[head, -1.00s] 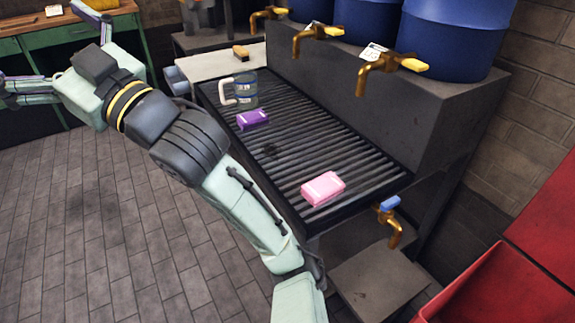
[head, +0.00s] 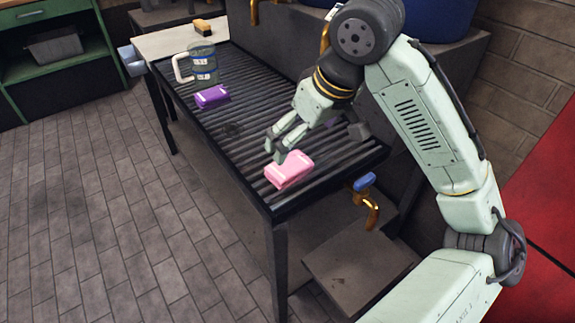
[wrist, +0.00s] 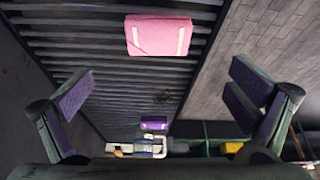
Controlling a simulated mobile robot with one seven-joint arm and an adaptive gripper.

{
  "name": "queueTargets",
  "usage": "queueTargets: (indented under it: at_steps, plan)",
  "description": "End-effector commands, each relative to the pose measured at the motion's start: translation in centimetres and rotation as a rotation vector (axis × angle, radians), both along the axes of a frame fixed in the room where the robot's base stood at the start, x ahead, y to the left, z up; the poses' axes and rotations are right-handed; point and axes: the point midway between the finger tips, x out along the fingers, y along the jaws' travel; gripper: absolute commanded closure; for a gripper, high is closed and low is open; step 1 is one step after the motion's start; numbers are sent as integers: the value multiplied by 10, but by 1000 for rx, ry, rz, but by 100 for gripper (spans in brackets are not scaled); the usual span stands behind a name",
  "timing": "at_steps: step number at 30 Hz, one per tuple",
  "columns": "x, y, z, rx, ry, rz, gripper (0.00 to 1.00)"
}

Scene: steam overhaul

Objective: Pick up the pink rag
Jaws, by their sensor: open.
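The pink rag (head: 289,170) is a folded block lying on the near end of the dark slatted rack (head: 236,143). In the wrist view the pink rag (wrist: 158,36) shows at the top middle, ahead of the fingers and apart from them. My gripper (head: 277,150) is just behind and above the rag in the head view, with its fingers spread. In the wrist view my gripper (wrist: 165,95) is open with nothing between its fingers. Whether a finger touches the rag in the head view I cannot tell.
A purple rag (head: 211,96) and a glass mug (head: 203,64) stand farther along the rack. A yellow-brown brush (head: 203,27) lies on the pale far surface. A blue-handled tap (head: 364,182) sticks out below the rack's near end. A dark wall rises behind the rack.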

Motion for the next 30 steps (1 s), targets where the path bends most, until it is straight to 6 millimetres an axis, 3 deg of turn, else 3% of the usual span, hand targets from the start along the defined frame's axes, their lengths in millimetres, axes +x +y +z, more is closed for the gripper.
queueTargets:
  at_steps: [9,17,24,30]
  plan:
    - [11,6,-42,-8,14,-6,0]
    - [18,12,-62,-7,12,-6,0]
    - [29,21,-93,-7,12,-6,0]
    - [32,23,-99,-7,9,-6,0]
